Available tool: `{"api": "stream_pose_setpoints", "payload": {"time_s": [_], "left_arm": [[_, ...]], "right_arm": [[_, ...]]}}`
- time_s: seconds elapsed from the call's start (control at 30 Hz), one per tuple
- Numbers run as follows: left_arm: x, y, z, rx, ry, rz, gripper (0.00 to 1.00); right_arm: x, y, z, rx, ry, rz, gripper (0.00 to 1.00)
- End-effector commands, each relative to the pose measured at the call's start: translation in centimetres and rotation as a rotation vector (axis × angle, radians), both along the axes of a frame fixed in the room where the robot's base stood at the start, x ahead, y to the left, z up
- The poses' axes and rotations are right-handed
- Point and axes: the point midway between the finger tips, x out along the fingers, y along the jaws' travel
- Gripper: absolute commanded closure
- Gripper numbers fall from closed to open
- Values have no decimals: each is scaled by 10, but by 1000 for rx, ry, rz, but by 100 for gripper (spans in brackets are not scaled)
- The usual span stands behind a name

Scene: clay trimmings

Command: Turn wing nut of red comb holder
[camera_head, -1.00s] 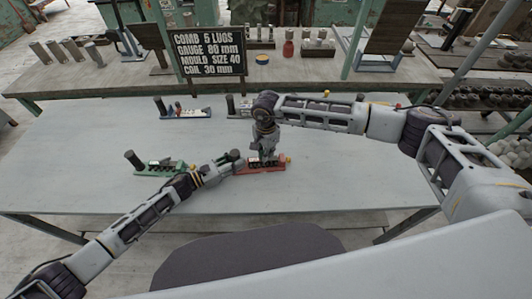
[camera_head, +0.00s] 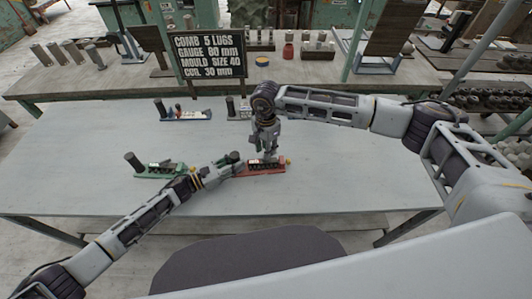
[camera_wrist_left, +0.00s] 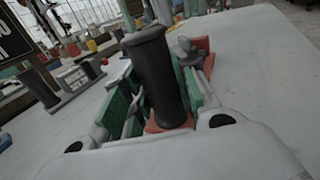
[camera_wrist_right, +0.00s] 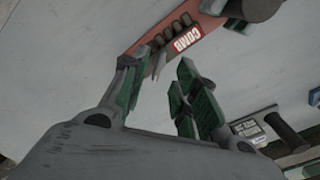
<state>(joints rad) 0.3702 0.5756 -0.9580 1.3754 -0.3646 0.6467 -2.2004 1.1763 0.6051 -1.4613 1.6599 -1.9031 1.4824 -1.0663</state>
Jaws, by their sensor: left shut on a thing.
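The red comb holder (camera_head: 268,169) lies on the grey table, with several dark lugs and a "COMB" label in the right wrist view (camera_wrist_right: 185,32). My left gripper (camera_head: 234,164) is shut on its dark upright handle, seen between green finger pads in the left wrist view (camera_wrist_left: 157,75). A small yellow part (camera_head: 289,161) shows at the holder's right end; I cannot tell whether it is the wing nut. My right gripper (camera_wrist_right: 160,95) is open and empty, pointing down over the holder. A small grey pointed piece (camera_wrist_right: 159,64) shows between its fingers, by the holder's edge.
A green holder (camera_head: 155,170) lies to the left and a blue one (camera_head: 185,114) behind it. A partly hidden grey holder (camera_head: 243,112) lies behind my right gripper. The sign (camera_head: 210,55) stands at the back. The table's right side is clear.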

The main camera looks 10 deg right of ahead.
Motion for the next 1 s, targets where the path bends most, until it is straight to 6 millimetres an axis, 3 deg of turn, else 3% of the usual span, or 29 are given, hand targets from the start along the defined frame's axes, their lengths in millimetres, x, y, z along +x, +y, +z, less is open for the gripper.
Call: {"api": "stream_pose_setpoints", "payload": {"time_s": [0.3,0.5,1.0], "left_arm": [[0,0,0,1,0,0,100],[0,0,0,1,1,0,100],[0,0,0,0,1,-1,100]], "right_arm": [[1,-1,49,-1,-3,0,71],[0,-1,69,-1,-1,1,71],[0,-1,78,-1,-1,0,71]]}}
